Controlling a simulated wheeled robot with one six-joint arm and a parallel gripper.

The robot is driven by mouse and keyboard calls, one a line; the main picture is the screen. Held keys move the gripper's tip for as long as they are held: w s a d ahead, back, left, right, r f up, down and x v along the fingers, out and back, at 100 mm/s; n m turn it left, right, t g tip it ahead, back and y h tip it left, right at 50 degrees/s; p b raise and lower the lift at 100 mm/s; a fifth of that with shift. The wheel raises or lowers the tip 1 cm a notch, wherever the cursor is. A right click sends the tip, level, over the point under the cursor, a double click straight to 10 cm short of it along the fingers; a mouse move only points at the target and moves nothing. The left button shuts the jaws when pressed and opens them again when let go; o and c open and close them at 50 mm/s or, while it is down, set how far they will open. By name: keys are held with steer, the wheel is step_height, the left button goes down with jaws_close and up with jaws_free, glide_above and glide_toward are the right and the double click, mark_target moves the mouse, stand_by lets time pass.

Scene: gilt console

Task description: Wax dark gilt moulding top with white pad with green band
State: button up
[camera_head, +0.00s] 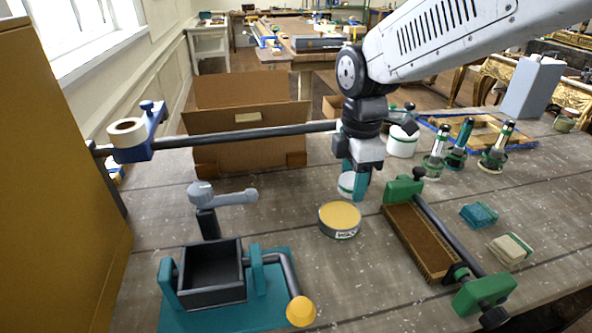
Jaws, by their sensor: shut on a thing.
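The white pad with the green band (346,184) shows between and behind the teal fingers of my gripper (356,181), partly hidden by them. My gripper is shut on it, pointing down, just behind the open wax tin (340,219). I cannot tell whether the pad touches the tin or the bench. The dark gilt moulding (419,239) lies to the right of the tin, a brown ridged strip held lengthwise between green clamp ends. My gripper is to the left of its far end.
A teal block (479,214) and a cream block (511,250) lie right of the moulding. A cardboard box (245,135) and a dark horizontal bar (245,133) are behind left. A clamped tray (213,272) is front left. Several brushes and a white jar (402,146) stand behind right.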

mark_target(340, 215)
steer(key=shift+w+a, duration=0.25)
steer(key=shift+a, duration=0.2)
steer(key=shift+a+f, duration=0.15)
steer(key=shift+f, duration=0.1)
steer(key=shift+a+f, duration=0.15)
steer(key=shift+f, duration=2.6)
steer(key=shift+f, duration=0.6)
steer(key=shift+r, duration=0.15)
steer(key=shift+r, duration=3.4)
